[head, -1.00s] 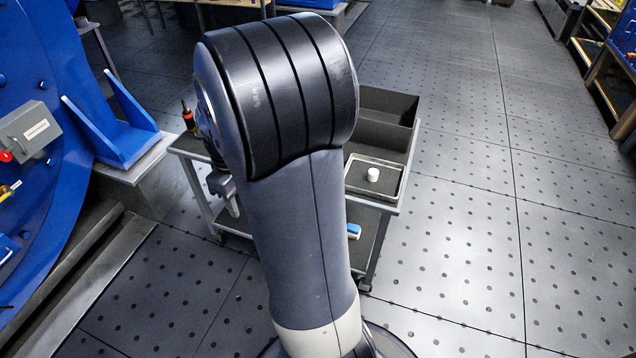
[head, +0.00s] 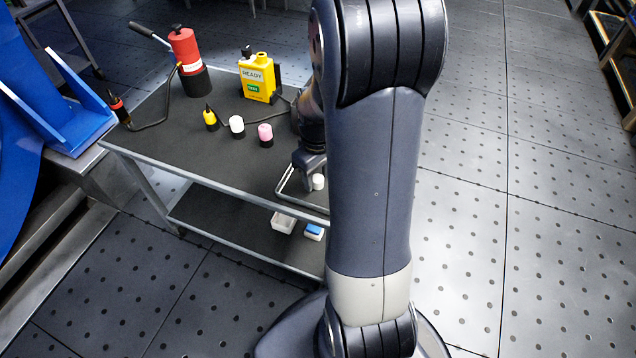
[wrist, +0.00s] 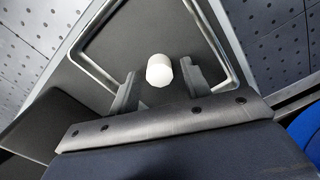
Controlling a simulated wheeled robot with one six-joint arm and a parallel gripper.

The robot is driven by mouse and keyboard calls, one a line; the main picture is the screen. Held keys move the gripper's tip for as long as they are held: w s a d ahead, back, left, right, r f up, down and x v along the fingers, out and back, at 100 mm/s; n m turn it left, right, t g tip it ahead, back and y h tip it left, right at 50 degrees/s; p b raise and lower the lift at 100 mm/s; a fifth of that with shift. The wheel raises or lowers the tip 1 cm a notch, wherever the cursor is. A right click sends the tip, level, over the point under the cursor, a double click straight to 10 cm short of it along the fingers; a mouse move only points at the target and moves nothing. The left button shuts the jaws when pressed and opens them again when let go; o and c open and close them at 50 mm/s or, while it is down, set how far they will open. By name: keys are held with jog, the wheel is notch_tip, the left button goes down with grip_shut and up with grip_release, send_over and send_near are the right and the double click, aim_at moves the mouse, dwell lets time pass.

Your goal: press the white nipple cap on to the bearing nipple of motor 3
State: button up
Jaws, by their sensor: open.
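A small white cap (head: 318,181), a short cylinder, stands in the shallow tray on the cart, partly hidden by my arm. It also shows in the wrist view (wrist: 159,70), between my two fingertips. My gripper (head: 310,172) is at the tray with its fingers pointing down. In the wrist view my gripper (wrist: 158,76) is open, with one finger on each side of the cap and a gap visible at the right finger. I cannot tell if the left finger touches it. No bearing nipple can be made out, and no motor is marked as motor 3.
Blue machinery (head: 60,95) stands left. Floor at right is clear.

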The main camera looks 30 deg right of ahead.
jog(key=shift+f, duration=0.3)
jog(key=shift+c, duration=0.2)
jog(key=shift+r, duration=0.1)
jog(key=c, duration=0.8)
